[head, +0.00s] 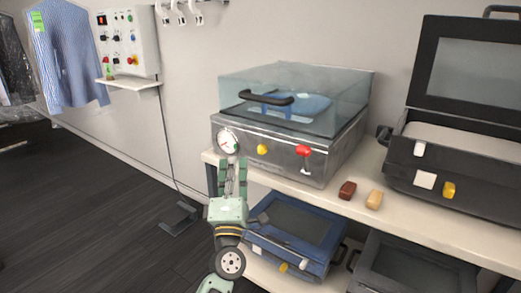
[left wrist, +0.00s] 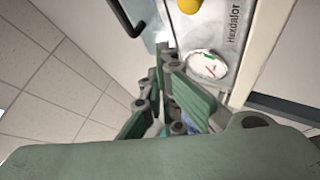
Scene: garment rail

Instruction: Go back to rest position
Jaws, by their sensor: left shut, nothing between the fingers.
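My left gripper (head: 233,163) is shut and empty in the head view, its fingers pointing up just below the round gauge of a grey machine (head: 285,165). In the left wrist view the green fingers (left wrist: 170,75) are together beside the round gauge (left wrist: 207,66); I cannot tell whether they touch the machine. The machine has a clear lid (head: 335,95) with a black handle, down over a blue item (head: 298,103). My right gripper does not show.
The machine stands on a pale shelf (head: 440,222). Two small blocks, dark red (head: 347,190) and tan (head: 374,199), lie beside it. An open black case (head: 455,160) is at right. A blue case (head: 295,235) sits below.

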